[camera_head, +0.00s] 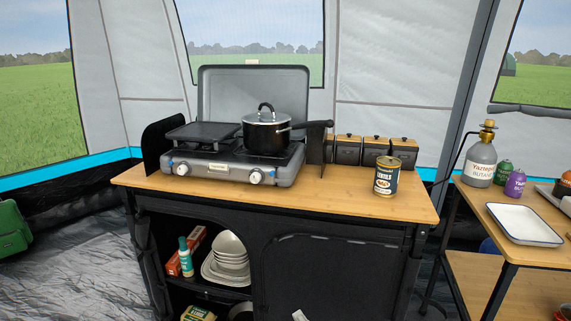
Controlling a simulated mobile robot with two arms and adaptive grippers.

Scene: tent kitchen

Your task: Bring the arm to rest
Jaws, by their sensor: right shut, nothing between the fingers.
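A small pale piece (299,315) shows at the bottom edge, in front of the dark cupboard door. It seems to be the end of my right gripper, which is shut and empty; the rest is below the picture. It is low and apart from the worktop. My left gripper is not in view.
The wooden worktop (300,202) carries a camping stove (200,174) with a lidded black pot (266,134), several dark canisters (375,150) and a tin (387,177). A side table (520,256) holds a white tray (524,224) and a gas bottle (481,163). Open shelves hold bowls (231,250).

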